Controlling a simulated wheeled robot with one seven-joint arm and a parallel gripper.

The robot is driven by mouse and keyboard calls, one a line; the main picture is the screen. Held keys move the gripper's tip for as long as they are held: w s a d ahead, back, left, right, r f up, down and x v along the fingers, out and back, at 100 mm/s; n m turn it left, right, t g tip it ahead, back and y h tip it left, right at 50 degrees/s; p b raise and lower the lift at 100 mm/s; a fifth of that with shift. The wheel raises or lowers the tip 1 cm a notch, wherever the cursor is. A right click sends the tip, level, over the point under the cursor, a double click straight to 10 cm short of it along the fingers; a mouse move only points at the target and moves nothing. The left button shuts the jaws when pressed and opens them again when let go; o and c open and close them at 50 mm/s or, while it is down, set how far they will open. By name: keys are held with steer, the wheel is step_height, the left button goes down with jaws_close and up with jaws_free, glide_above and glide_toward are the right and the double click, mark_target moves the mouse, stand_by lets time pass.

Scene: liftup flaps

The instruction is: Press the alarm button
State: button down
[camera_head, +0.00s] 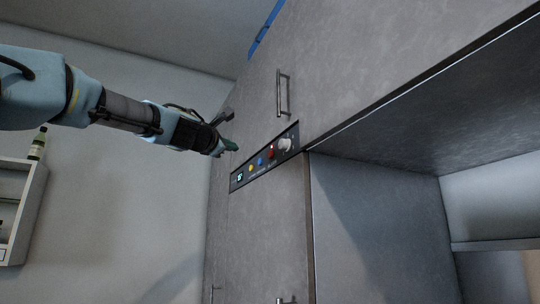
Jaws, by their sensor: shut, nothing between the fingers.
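A narrow dark control panel (265,160) is set into the grey cabinet front, below the upper door. From left to right it carries a small lit display (240,177), a yellow button (250,168), a blue button (260,161), a red button (271,152) and a pale round knob (285,144). The labels are too small to read, so I cannot tell which one is marked as alarm. My gripper (234,147) is shut and empty, up and left of the panel. It appears apart from the buttons, though the depth gap is hard to judge.
The upper cabinet door has a vertical metal handle (282,93) just above the panel. A lower door (268,235) lies below it. A white wall shelf (20,205) with a bottle (38,143) is at the far left. Open air lies between shelf and cabinet.

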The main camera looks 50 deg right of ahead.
mark_target(271, 154)
steer(key=s+d+p, duration=0.3)
steer(key=d+p, duration=0.2)
steer(key=d, duration=0.3)
steer(key=shift+p, duration=0.35)
steer(key=shift+s+d, duration=0.1)
stand_by(1.7)
steer(key=shift+s+d, duration=0.1)
steer(key=shift+d, duration=0.3)
steer(key=shift+s+d+p, duration=0.2)
steer(key=shift+d+p, duration=0.2)
steer(key=shift+p, duration=0.05)
stand_by(0.6)
steer(key=shift+a, duration=0.1)
steer(key=shift+w+a+b, duration=0.3)
steer(key=shift+a+b, duration=0.35)
steer(key=shift+a, duration=0.05)
